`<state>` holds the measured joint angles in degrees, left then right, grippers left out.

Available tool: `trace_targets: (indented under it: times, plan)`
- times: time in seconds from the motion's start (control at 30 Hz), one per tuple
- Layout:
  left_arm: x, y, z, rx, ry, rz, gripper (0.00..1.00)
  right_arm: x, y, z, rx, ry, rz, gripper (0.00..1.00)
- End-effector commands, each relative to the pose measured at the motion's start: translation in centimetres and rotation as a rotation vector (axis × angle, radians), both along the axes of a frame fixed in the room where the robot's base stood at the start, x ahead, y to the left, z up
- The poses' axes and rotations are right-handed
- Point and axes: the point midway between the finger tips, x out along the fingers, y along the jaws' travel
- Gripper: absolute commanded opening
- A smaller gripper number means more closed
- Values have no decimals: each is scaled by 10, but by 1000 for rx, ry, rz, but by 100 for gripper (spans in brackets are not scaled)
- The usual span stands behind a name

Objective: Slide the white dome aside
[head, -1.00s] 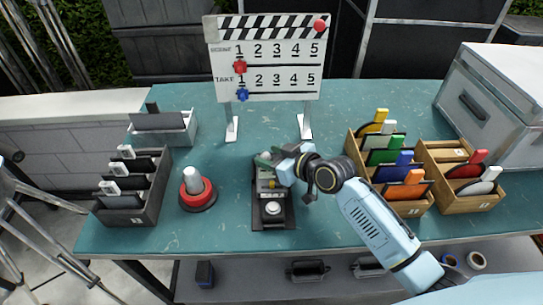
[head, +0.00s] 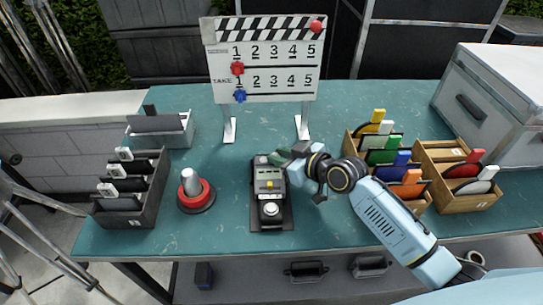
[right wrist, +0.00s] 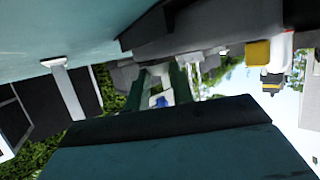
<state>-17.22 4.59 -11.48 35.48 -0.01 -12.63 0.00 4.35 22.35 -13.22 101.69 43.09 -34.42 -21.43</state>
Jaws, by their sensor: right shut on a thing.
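A white dome (head: 270,209) sits at the near end of a black device (head: 287,217) on the teal table. A yellow part (head: 268,185) shows on the device behind the dome. My right gripper (head: 279,156) is just beyond the device's far right corner, away from the dome. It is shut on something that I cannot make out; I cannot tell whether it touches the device. In the right wrist view a large dark teal shape (right wrist: 180,150) fills the lower part, and I cannot identify the dome there. My left gripper is not in view.
A red-based lamp with a pale top (head: 190,182) stands left of the device. A dark slotted rack (head: 150,215) is further left. Wooden boxes of coloured cards (head: 455,203) are on the right. A clapperboard (head: 266,60) stands behind.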

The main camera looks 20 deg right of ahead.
Motion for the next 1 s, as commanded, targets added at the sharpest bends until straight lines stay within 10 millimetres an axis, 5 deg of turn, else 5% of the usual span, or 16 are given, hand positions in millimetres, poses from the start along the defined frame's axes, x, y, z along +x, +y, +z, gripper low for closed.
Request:
trace_targets:
  times: [0.37,0.4,0.53,1.0]
  plan:
    - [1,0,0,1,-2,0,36,-4,-7,-7,-6,16,1,0]
    - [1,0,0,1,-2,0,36,-4,-7,-7,-6,16,1,29]
    - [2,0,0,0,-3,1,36,-4,-7,-7,-6,17,1,46]
    - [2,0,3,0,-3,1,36,-21,-14,0,-8,17,4,47]
